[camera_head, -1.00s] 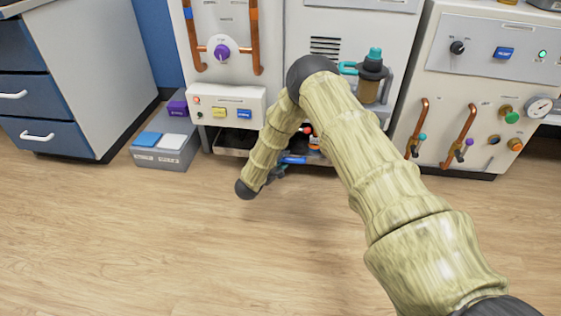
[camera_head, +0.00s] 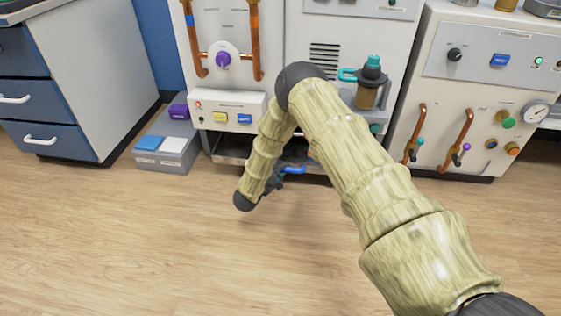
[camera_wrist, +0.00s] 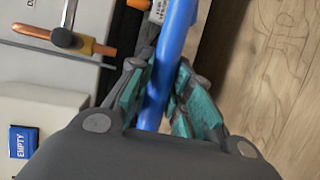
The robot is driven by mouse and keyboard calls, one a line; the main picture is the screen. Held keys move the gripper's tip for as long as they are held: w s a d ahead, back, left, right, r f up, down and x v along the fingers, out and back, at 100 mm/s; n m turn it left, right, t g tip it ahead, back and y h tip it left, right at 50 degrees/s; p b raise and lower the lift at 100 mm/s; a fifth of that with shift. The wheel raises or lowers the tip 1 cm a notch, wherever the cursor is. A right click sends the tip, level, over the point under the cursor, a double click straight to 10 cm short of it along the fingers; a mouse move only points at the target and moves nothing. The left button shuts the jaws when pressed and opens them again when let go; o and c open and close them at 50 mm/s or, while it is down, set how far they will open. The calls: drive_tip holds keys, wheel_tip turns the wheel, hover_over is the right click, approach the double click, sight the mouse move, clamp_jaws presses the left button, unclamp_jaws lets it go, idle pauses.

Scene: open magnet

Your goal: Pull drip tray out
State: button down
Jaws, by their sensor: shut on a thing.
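The drip tray sits low at the base of the middle white machine, and its grey metal edge (camera_head: 228,159) shows left of my arm. Its blue bar handle (camera_head: 294,170) sticks out at the front, low above the floor. In the wrist view the blue bar (camera_wrist: 172,50) runs between my teal finger pads. My gripper (camera_wrist: 160,85) is shut around it. In the head view my gripper (camera_head: 274,181) is small and mostly behind my arm. My arm hides much of the tray's front, so how far it is out is hard to tell.
The wooden floor (camera_head: 130,250) in front is clear. A grey box with blue and white tops (camera_head: 160,163) stands left of the machine. A right-hand cabinet (camera_head: 437,130) carries copper pipes with valve handles. A blue-drawer cabinet (camera_head: 40,112) stands far left.

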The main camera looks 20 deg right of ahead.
drive_tip(key=s+a+p, duration=1)
drive_tip(key=s, duration=0.5)
drive_tip(key=shift+a, duration=0.15)
drive_tip(key=c, duration=1.3)
unclamp_jaws()
drive_tip(key=v, duration=1.2)
